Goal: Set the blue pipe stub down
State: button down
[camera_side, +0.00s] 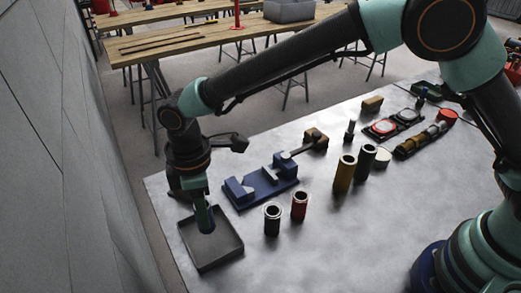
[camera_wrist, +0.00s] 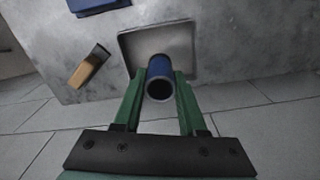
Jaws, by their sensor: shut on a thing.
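The blue pipe stub (camera_wrist: 160,70) is between the green fingers of my gripper (camera_wrist: 161,80) in the wrist view, with its round open end facing the camera. My gripper is shut on it. In the side view my gripper (camera_side: 203,214) points down over a shallow dark square tray (camera_side: 212,262) at the table's left end. The tray (camera_wrist: 130,42) also shows behind the stub in the wrist view. I cannot tell whether the stub touches the tray floor.
A blue clamp fixture (camera_side: 262,184) stands right of the tray. A wood-coloured block (camera_wrist: 88,68) lies near the tray in the wrist view. The front table area is clear.

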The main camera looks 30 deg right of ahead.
jog(key=shift+f, duration=2.1)
jog(key=shift+c, duration=2.3)
grip_release()
jog(key=shift+f, duration=0.15)
